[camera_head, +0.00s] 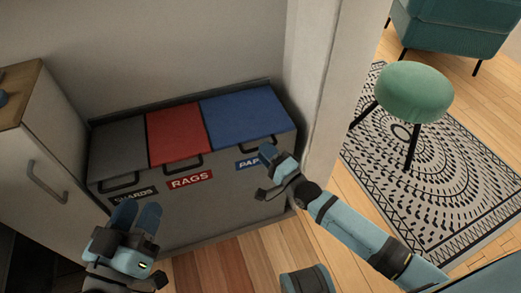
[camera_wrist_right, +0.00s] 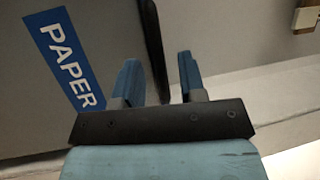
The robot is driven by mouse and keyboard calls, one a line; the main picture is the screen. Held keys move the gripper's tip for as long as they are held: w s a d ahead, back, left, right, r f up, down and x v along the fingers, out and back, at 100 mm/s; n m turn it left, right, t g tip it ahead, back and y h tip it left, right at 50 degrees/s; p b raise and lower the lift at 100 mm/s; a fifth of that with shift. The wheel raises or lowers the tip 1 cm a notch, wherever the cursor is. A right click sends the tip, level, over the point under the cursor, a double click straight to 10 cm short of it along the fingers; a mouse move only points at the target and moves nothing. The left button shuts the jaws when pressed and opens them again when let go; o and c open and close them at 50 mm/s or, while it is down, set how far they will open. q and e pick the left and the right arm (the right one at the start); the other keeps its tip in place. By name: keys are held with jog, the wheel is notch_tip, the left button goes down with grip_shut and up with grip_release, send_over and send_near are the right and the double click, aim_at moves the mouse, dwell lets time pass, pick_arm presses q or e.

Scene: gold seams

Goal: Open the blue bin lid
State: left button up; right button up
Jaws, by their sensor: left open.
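The blue lid (camera_head: 245,118) lies flat and closed on the right section of a grey three-part bin (camera_head: 225,205). Its dark handle (camera_head: 257,148) is at the front edge, above the blue PAPER label (camera_head: 245,164). My right gripper (camera_head: 268,155) is at the bin's front, just below that handle and partly over the label. In the right wrist view its two fingers (camera_wrist_right: 160,82) are apart, with a dark bar (camera_wrist_right: 152,45), probably the handle, running between them; contact cannot be told. My left gripper (camera_head: 137,212) is open and empty, low in front of the bin's left part.
The red lid (camera_head: 178,132) and grey lid (camera_head: 118,147) beside the blue one are closed. A cabinet (camera_head: 45,155) stands left of the bin, and a white wall edge (camera_head: 322,85) rises close on its right. A green stool (camera_head: 414,92) stands on a patterned rug (camera_head: 450,170).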

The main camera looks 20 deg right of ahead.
jog(key=shift+x, duration=1.2)
pick_arm(q)
jog(key=shift+f, duration=0.45)
